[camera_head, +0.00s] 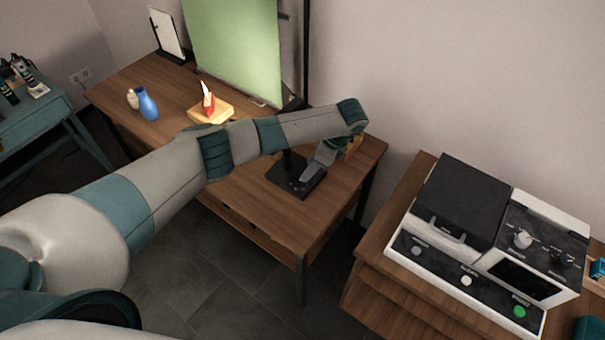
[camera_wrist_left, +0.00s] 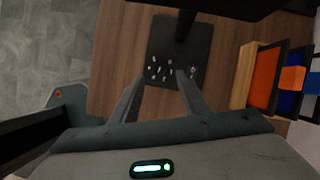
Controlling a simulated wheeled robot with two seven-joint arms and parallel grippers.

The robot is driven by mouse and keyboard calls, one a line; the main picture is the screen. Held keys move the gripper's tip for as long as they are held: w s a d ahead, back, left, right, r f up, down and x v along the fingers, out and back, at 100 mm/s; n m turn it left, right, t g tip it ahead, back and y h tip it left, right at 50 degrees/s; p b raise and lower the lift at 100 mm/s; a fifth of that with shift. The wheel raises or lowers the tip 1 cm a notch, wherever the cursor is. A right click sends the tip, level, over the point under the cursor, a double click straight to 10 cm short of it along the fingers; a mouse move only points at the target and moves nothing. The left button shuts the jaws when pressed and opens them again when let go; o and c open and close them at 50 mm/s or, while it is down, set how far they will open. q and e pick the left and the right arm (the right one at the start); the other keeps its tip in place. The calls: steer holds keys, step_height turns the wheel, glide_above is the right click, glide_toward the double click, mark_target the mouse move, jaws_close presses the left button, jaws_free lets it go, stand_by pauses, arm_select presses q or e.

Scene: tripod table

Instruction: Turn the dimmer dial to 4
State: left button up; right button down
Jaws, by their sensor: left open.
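A black base (camera_head: 283,178) with an upright post stands on the wooden table in the head view. It also shows in the left wrist view (camera_wrist_left: 191,40), with small white marks (camera_wrist_left: 158,70) on its top near the front edge. These look like a dial's scale; the dial itself and its setting are too small to make out. My left gripper (camera_head: 318,168) is over this base. In the left wrist view (camera_wrist_left: 160,78) its two fingers are apart, with marks visible between and beyond the tips. I cannot tell whether a finger touches anything. My right gripper is out of view.
A green panel (camera_head: 235,50) stands at the table's back. A yellow block (camera_head: 222,113) with a red item and a blue vase (camera_head: 147,104) are at the left. A black-and-white machine (camera_head: 465,205) with knobs stands on a right-hand cabinet.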

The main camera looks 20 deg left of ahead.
arm_select(q)
steer(key=p+x, duration=0.1)
steer(key=x, duration=0.5)
steer(key=shift+a+f, duration=0.15)
steer(key=shift+f, duration=0.2)
jaws_close()
